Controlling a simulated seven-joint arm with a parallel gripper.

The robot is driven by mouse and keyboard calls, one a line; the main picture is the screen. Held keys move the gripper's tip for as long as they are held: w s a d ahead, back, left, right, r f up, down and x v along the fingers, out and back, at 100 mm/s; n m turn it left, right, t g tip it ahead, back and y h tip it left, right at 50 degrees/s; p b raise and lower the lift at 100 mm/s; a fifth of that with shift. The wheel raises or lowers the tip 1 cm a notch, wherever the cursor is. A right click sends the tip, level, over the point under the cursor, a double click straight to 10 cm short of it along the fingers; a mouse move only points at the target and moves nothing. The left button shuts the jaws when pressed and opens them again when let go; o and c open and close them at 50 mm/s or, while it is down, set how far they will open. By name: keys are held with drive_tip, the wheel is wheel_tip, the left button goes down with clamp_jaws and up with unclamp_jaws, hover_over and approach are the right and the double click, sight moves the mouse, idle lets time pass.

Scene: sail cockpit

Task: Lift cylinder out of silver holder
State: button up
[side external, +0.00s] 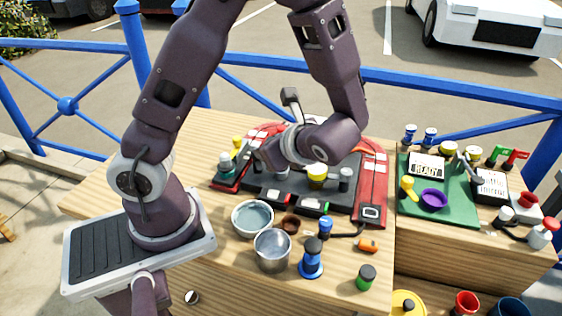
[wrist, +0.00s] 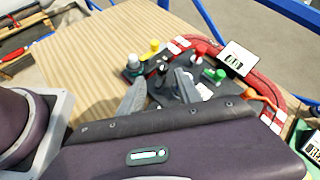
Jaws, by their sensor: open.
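My gripper (side external: 262,160) is low over the left part of the dark and red console (side external: 268,195). In the wrist view its two fingers (wrist: 160,78) are apart, with nothing held between them. A grey-teal knobbed piece (side external: 226,164) stands just left of the fingers; in the wrist view a pale-topped piece (wrist: 133,66) stands beyond the left fingertip. A silver cup (side external: 272,252) stands at the table's front, and it looks empty. I cannot tell which piece is the cylinder or which is its silver holder; my wrist hides part of the console.
A yellow knob (side external: 317,177) rises from the console. A green board (side external: 445,213) lies right. Blue railings (side external: 450,93) run behind. Bare wood (wrist: 90,60) lies left.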

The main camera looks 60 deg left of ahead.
drive_tip(key=w+a+f+m+t, duration=0.1)
drive_tip(key=a+f, duration=0.1)
drive_tip(key=w+a+f+m+y, duration=0.1)
drive_tip(key=w+a+f+m, duration=0.1)
drive_tip(key=f, duration=0.1)
drive_tip(key=w+a+f+m+t+y, duration=0.1)
drive_tip(key=w+a+f+m, duration=0.1)
drive_tip(key=shift+w+a+f+t, duration=0.1)
drive_tip(key=shift+w+f+t, duration=0.1)
drive_tip(key=shift+t, duration=0.1)
drive_tip(key=shift+r, duration=0.1)
clamp_jaws()
